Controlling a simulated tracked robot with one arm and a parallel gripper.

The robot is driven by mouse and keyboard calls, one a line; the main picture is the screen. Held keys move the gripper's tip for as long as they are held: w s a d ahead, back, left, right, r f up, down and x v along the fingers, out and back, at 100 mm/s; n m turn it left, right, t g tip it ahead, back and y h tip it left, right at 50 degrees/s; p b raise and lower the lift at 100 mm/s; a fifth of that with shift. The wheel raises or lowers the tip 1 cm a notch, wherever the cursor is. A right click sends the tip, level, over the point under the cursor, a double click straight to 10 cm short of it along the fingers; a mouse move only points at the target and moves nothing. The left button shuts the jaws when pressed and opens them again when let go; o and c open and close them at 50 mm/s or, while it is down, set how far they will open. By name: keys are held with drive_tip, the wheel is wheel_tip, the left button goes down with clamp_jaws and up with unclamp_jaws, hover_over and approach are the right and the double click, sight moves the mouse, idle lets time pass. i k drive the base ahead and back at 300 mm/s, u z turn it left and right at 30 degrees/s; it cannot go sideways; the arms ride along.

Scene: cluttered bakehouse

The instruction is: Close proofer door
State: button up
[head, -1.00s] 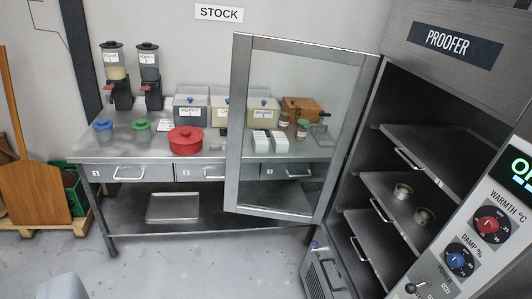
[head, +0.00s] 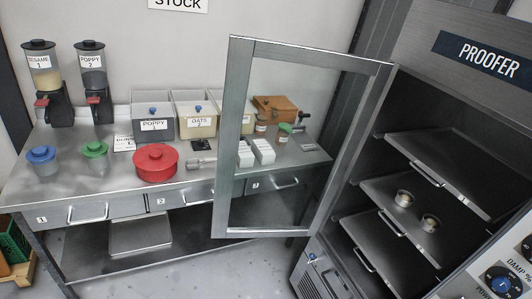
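The proofer (head: 425,45) stands at the right with its dark interior exposed. Its glass door (head: 240,150), in a grey metal frame, is hinged near the cabinet's left side and stands wide open, in front of the steel bench. Inside the proofer are several metal shelves (head: 440,165). Two small round tins (head: 404,198) sit on the middle one. The control panel (head: 505,265) is partly cut off at the lower right. My gripper is not in view.
A steel bench (head: 60,190) with numbered drawers runs along the wall behind the door. It bears a red lidded pot (head: 156,163), blue- and green-lidded tubs, bins and two dispensers (head: 93,80). A green crate (head: 14,240) is at the far left. Grey floor shows below.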

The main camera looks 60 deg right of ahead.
sight(241, 51)
drive_tip(key=z, duration=0.05)
drive_tip(key=i, duration=1.4)
drive_tip(key=z, duration=0.75)
drive_tip(key=i, duration=1.15)
drive_tip(key=z, duration=1.1)
drive_tip(key=i, duration=0.55)
drive_tip(key=z, duration=0.3)
